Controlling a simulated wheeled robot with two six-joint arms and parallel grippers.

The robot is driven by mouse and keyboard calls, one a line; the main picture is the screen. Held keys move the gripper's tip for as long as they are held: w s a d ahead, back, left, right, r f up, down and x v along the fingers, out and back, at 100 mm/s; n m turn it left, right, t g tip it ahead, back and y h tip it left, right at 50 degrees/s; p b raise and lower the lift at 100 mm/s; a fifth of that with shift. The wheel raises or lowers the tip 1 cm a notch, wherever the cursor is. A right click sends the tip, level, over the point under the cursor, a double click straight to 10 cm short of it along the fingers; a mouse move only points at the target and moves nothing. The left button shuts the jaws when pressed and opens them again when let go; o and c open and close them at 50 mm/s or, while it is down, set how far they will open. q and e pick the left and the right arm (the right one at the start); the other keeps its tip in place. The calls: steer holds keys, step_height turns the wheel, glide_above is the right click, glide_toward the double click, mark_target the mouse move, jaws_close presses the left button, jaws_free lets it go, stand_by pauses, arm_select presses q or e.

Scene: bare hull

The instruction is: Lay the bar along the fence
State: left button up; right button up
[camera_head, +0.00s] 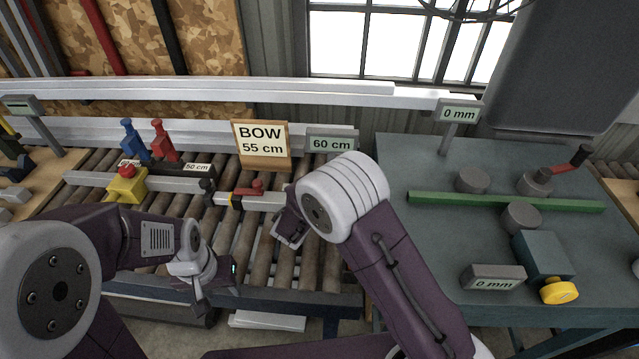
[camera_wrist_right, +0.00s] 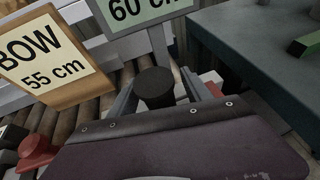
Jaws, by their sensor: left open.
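A long green bar (camera_head: 505,202) lies on the grey bench at the right, among round grey pegs. A pale straight rail (camera_head: 75,132), which looks like the fence, runs along the back of the roller table. A narrower pale bar (camera_head: 180,184) lies on the rollers in front of it, with a yellow block and clamps on it. My left gripper (camera_head: 208,284) is open and empty over the front of the rollers. My right gripper (camera_head: 288,232) is over the rollers, partly hidden by its arm. In its wrist view a dark round part (camera_wrist_right: 155,88) shows between the finger-like pieces.
A sign reading BOW 55 cm (camera_head: 261,146) and a 60 cm plate (camera_head: 332,142) stand at the rollers' back. Blue and red clamps (camera_head: 165,143) stand left of them. The bench carries a blue-grey block (camera_head: 542,255), a yellow knob and 0 mm plates.

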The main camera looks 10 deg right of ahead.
steer(key=shift+f, duration=0.15)
steer(key=v, duration=0.9)
stand_by(0.4)
